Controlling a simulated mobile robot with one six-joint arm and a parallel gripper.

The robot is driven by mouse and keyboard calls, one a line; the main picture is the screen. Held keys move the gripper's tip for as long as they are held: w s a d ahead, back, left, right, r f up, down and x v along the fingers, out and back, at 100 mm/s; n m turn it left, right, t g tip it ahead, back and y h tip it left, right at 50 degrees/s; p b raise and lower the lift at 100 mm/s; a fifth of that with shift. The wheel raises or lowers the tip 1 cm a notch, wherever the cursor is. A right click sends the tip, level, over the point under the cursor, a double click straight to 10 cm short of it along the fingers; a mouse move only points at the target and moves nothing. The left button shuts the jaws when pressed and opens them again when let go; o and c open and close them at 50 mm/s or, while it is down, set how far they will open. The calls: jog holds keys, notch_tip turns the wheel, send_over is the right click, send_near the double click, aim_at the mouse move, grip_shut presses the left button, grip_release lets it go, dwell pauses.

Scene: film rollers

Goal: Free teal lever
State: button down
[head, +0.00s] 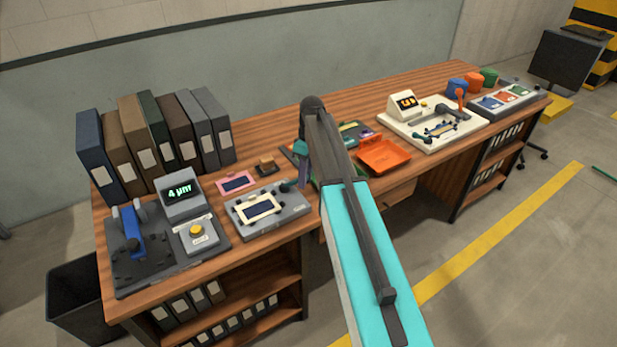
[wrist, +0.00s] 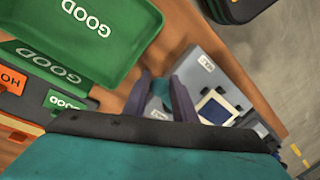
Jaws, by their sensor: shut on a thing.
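My gripper (head: 303,184) points down at the right end of a grey fixture (head: 268,220) with a cream-framed dark blue panel (head: 258,207). In the wrist view its two purple-grey fingers (wrist: 163,90) are shut on a small teal piece (wrist: 161,86), which looks like the teal lever. The fingers hide most of it. The grey fixture (wrist: 212,68) and the framed panel (wrist: 216,109) show just right of the fingers. In the head view I cannot make out the lever apart from my gripper.
A green tray marked GOOD (wrist: 105,30) lies left of the fingers. An orange tray (head: 385,155) is right of my arm. A pink-framed panel (head: 236,182) and a small brown block (head: 267,167) lie behind the fixture. A device with a green display (head: 180,190) stands left.

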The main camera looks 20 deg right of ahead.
jog(key=shift+w+d, duration=0.1)
jog(key=shift+d, duration=0.05)
jog(key=c, duration=1.5)
grip_release()
jog(key=shift+a, duration=0.2)
jog(key=r, duration=0.4)
jog(key=w+d+r+b, duration=0.1)
jog(key=r, duration=0.4)
jog(key=r+b, duration=0.1)
jog(key=r, duration=0.3)
jog(key=shift+w+d+r, duration=0.3)
jog(key=shift+w+d, duration=0.1)
